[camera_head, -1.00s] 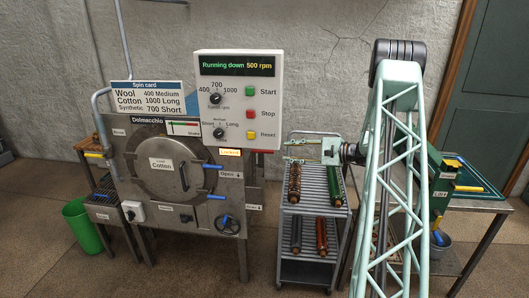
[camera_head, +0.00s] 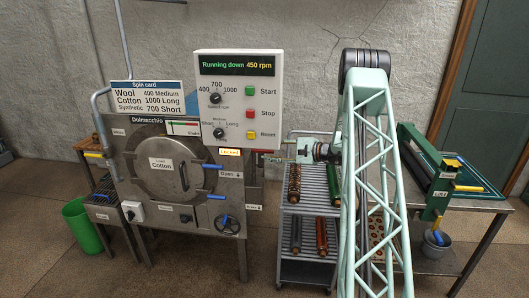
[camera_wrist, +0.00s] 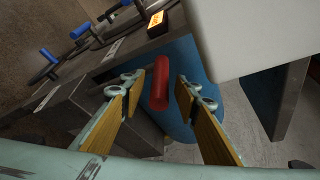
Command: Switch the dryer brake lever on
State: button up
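The dryer (camera_head: 160,215) is a grey steel machine with a round door, left of centre in the head view. In the wrist view a red lever handle (camera_wrist: 160,83) stands out beside the dark machine side, in front of a blue surface. My gripper (camera_head: 275,155) is at the dryer's right side in the head view, where its fingertips are hard to make out. In the wrist view my gripper is open, its two yellow-padded fingers on either side of the red handle in the picture. Contact is not visible, and the lever's base is hidden.
The control panel (camera_head: 238,100) reads "Running down 450 rpm" and overhangs close to my gripper; its pale casing (camera_wrist: 255,35) fills the upper right wrist view. A roller cart (camera_head: 310,235) stands below my gripper. A green-framed bench (camera_head: 470,203) is at right.

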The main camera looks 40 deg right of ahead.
jog(key=shift+x, duration=1.1)
jog(key=shift+c, duration=0.2)
grip_shut()
